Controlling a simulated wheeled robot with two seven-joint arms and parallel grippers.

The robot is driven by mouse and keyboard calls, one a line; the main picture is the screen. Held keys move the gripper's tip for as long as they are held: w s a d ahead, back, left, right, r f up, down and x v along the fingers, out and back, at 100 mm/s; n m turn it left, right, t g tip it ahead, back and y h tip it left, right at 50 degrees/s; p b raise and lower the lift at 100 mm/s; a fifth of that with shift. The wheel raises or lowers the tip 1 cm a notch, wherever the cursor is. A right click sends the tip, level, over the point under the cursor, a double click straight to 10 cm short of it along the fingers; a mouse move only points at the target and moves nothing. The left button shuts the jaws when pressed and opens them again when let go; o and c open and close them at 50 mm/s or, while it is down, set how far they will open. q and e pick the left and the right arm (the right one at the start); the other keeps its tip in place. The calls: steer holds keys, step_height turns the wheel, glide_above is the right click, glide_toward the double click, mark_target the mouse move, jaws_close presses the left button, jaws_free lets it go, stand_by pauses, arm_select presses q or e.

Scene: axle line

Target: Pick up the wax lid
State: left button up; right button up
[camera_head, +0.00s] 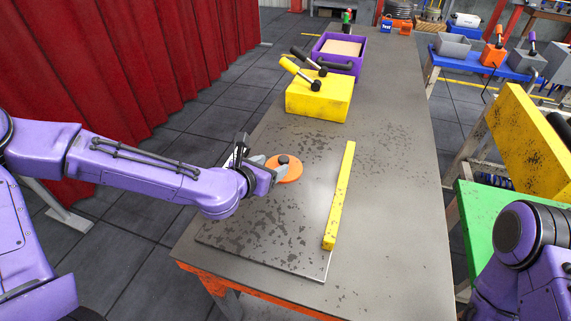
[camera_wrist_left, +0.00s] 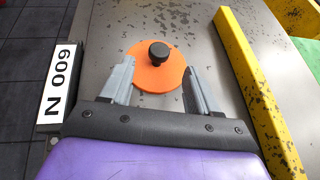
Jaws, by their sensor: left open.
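The wax lid is an orange disc with a dark knob. It lies flat on the grey table, and the lid (camera_head: 287,172) shows just beyond my left gripper (camera_head: 272,172) in the head view. In the left wrist view the lid (camera_wrist_left: 152,80) lies in front of and partly between the two grey fingers of the left gripper (camera_wrist_left: 158,84). The black knob (camera_wrist_left: 159,51) stands beyond the fingertips. The fingers are apart with nothing held. My right arm (camera_head: 520,240) shows at the lower right of the head view, but its gripper is out of sight.
A yellow bar (camera_head: 340,195) lies on the table (camera_head: 385,200) to the right of the lid. A yellow box (camera_head: 318,98) with a handle and a purple box (camera_head: 340,45) stand farther back. The table right of the bar is clear.

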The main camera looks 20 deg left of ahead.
mark_target(283, 158)
arm_select(q)
steer(key=p+x, duration=0.1)
steer(key=x, duration=0.4)
steer(key=shift+w, duration=0.35)
steer(key=shift+w+d+f, duration=0.1)
steer(key=shift+w+d, duration=0.05)
steer(key=shift+w, duration=0.15)
jaws_close()
